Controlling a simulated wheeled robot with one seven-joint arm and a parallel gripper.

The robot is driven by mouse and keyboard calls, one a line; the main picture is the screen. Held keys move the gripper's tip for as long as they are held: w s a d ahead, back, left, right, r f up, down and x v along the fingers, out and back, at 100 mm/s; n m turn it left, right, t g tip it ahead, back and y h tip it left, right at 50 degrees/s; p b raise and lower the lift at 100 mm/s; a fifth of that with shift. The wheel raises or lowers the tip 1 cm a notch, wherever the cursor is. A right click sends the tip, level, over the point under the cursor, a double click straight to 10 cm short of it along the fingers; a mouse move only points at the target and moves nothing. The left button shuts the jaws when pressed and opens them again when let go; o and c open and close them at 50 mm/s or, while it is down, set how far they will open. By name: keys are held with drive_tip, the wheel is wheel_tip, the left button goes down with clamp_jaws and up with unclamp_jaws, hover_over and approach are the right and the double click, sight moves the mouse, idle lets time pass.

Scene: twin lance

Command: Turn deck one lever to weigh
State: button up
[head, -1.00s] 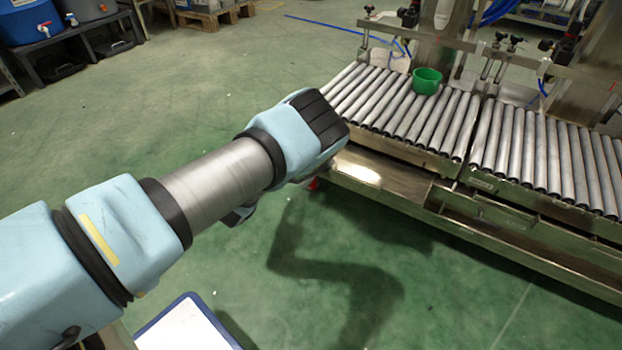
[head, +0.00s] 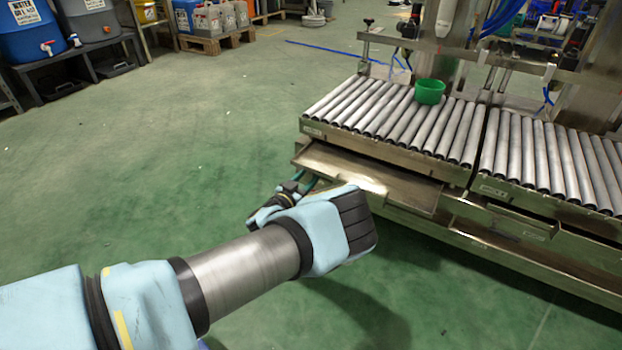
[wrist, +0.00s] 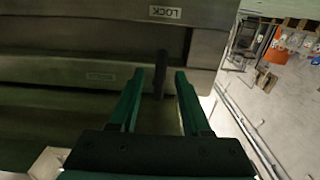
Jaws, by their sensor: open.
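In the wrist view a dark upright lever (wrist: 160,72) stands at the metal front of the roller frame, below a LOCK label (wrist: 165,12). My gripper (wrist: 159,84) is open, with one green finger on each side of the lever. I see gaps beside it but cannot tell its depth between the fingertips. In the head view my gripper (head: 308,184) is at the left front corner of the left roller deck (head: 385,115), by the open shelf under it. My wrist partly hides that corner, and the lever does not show there. No weigh label is readable.
A second roller deck (head: 545,160) adjoins on the right. A metal shelf (head: 365,178) juts out below the left deck. Blue and grey drums (head: 35,35) stand far left. The green floor to the left is clear.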

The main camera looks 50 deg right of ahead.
drive_tip(key=shift+w+d, duration=0.1)
drive_tip(key=shift+d, duration=0.45)
clamp_jaws()
